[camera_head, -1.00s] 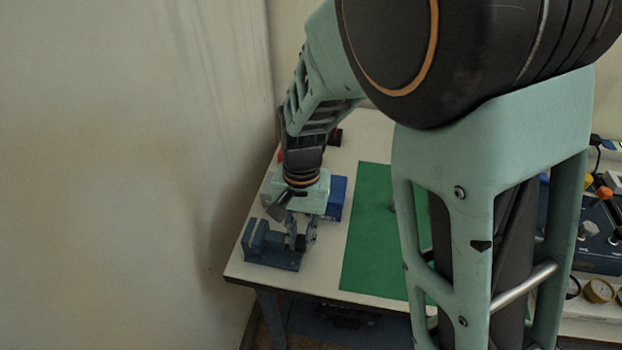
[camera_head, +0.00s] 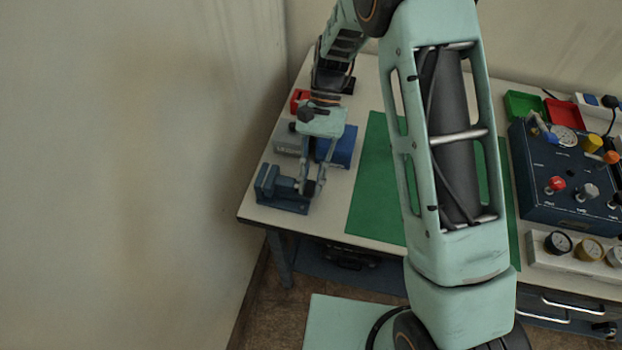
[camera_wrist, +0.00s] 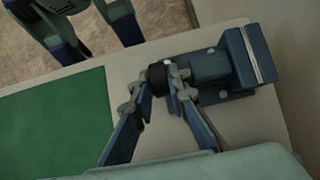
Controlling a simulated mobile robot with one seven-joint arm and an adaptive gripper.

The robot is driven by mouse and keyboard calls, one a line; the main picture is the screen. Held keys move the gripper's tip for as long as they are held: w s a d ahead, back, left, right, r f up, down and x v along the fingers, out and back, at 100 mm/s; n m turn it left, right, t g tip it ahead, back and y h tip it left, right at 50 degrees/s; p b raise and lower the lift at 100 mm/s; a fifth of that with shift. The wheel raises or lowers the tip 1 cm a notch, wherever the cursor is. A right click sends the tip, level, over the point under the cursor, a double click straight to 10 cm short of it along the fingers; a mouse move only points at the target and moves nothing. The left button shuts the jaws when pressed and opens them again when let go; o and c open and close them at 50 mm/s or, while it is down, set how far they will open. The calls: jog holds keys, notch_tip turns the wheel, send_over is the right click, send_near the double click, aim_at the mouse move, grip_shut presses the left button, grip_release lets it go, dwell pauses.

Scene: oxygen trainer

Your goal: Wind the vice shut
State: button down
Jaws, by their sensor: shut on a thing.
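The blue vice (camera_head: 280,191) stands at the table's front left corner, and it also shows in the wrist view (camera_wrist: 212,72). Its jaws, at the left end in the head view, look apart with a gap between them. A dark round knob (camera_wrist: 158,74) sits on the end of the vice away from the jaws. My gripper (camera_head: 309,188) points down at that end; in the wrist view its fingers (camera_wrist: 163,88) are shut on the knob from both sides. In the head view the knob is mostly hidden by the fingers.
A blue box (camera_head: 341,146), a grey box (camera_head: 288,136) and a red item (camera_head: 299,98) stand close behind the vice. A green mat (camera_head: 372,188) lies to the right. A blue panel with knobs (camera_head: 540,185) stands farther right. The wall is close on the left.

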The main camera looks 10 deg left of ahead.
jog(key=shift+d, duration=0.15)
jog(key=c, duration=2.2)
grip_release()
jog(key=shift+o, duration=0.2)
jog(key=v, duration=1.2)
jog(key=shift+w+f, duration=0.1)
